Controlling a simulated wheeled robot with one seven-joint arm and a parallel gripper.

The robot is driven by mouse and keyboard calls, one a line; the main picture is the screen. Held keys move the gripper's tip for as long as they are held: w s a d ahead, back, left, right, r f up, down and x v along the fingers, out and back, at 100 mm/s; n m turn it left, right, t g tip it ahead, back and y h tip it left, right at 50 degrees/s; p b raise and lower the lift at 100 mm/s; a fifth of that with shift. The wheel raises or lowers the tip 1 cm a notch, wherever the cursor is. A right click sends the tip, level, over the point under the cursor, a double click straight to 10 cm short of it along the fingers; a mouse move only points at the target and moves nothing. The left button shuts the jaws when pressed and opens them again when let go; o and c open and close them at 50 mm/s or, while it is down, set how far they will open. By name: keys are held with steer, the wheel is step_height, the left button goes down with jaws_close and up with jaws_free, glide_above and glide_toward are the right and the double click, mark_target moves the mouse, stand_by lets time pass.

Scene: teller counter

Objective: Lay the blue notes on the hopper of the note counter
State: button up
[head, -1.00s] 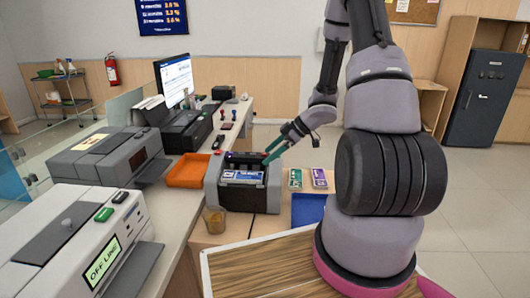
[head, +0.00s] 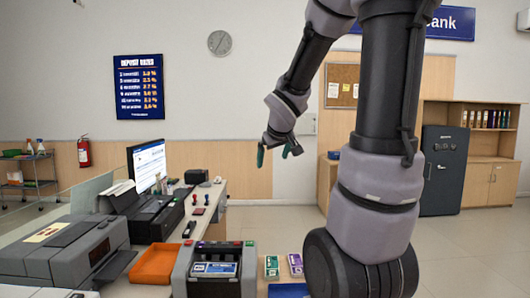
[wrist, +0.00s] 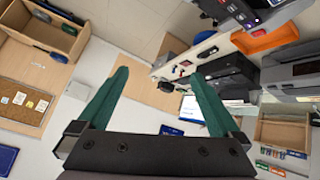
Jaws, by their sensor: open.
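The note counter (head: 246,270) is a grey and black machine at the bottom middle of the head view, its lower part cut off. The blue notes (head: 213,268) appear as a flat blue and white bundle on its sloped front, apart from my gripper. The exact contact with the hopper is too small to tell. My gripper (head: 279,152) is raised well above and behind the counter, open, with nothing between its green fingers. In the wrist view my gripper (wrist: 160,76) also shows empty and spread.
An orange tray (head: 153,264) lies left of the counter. A green bundle (head: 271,267) and a purple bundle (head: 295,264) lie to its right, by a blue tray (head: 288,290). A printer (head: 68,250) and a monitor (head: 147,166) stand at left. The air around my gripper is clear.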

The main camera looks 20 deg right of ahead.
steer(key=s+a+r+m+g+y, duration=0.1)
steer(key=s+a+r+m+y, duration=0.1)
steer(key=s+a, duration=0.3)
steer(key=s+a+r+m+y, duration=0.2)
steer(key=s+a, duration=0.4)
steer(key=s, duration=0.8)
steer(key=shift+r+m+g+y, duration=0.3)
steer(key=shift+r+m+g, duration=0.1)
steer(key=shift+r+m, duration=0.3)
